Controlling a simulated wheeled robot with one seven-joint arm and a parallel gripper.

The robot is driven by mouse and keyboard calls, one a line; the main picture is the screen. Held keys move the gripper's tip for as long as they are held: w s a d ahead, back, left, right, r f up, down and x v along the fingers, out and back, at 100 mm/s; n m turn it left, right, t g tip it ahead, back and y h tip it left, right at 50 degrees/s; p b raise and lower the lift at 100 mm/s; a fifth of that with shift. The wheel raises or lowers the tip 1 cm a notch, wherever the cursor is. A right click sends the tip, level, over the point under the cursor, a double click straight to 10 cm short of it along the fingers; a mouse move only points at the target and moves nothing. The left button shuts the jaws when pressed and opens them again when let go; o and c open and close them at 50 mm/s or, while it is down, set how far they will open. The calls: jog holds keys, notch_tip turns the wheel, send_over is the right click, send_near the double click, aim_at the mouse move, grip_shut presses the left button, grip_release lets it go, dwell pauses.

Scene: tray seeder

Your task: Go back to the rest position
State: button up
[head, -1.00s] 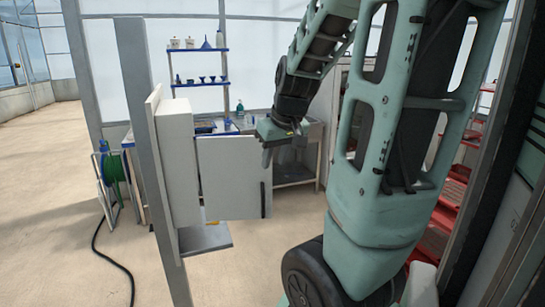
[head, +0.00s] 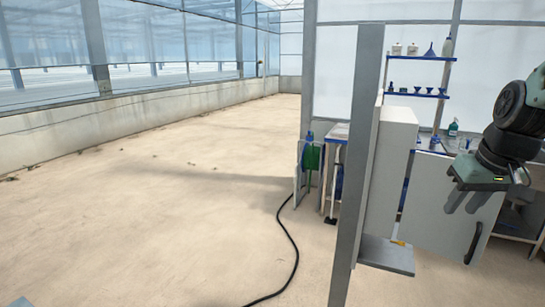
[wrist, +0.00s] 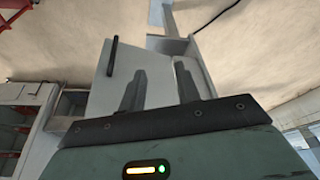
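My gripper (head: 468,204) is at the right of the head view, in front of the upper part of an open white cabinet door (head: 433,222). Its two fingers stand apart with nothing between them, as the wrist view (wrist: 160,82) also shows. The door has a black handle (head: 473,243) near its free edge, and the handle shows in the wrist view (wrist: 112,55). The white cabinet (head: 392,165) is mounted on a grey post (head: 357,170). I cannot tell whether the fingers touch the door. Most of my arm is out of the head view.
A grey ledge (head: 387,255) sits below the cabinet. A green hose reel (head: 311,158) stands behind the post, and its black hose (head: 294,250) crosses the floor. A bench and wall shelves (head: 417,95) with bottles and funnels are behind. The floor (head: 150,210) at left is clear.

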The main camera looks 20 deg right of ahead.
jog(key=w+a+f+n+y, duration=0.1)
jog(key=a+f+n, duration=0.1)
jog(key=a, duration=0.4)
jog(key=w+a+f+n+y, duration=0.1)
jog(key=w+a+f+n, duration=0.1)
jog(key=a, duration=0.5)
jog(key=s+a+f+n+g+b, duration=0.1)
jog(key=s+a+f+n, duration=0.1)
jog(key=s+a, duration=0.2)
jog(key=s+a+f+n+g+b, duration=0.1)
jog(key=s+a+f+n, duration=0.2)
jog(key=a, duration=0.8)
jog(key=s+a+f+n+g+b, duration=0.1)
jog(key=s+a+f+n, duration=0.1)
jog(key=s+a, duration=0.4)
jog(key=shift+s+a+f+n+g, duration=0.2)
jog(key=shift+s+a+n+g, duration=0.15)
jog(key=shift+a, duration=0.45)
jog(key=shift+w, duration=0.1)
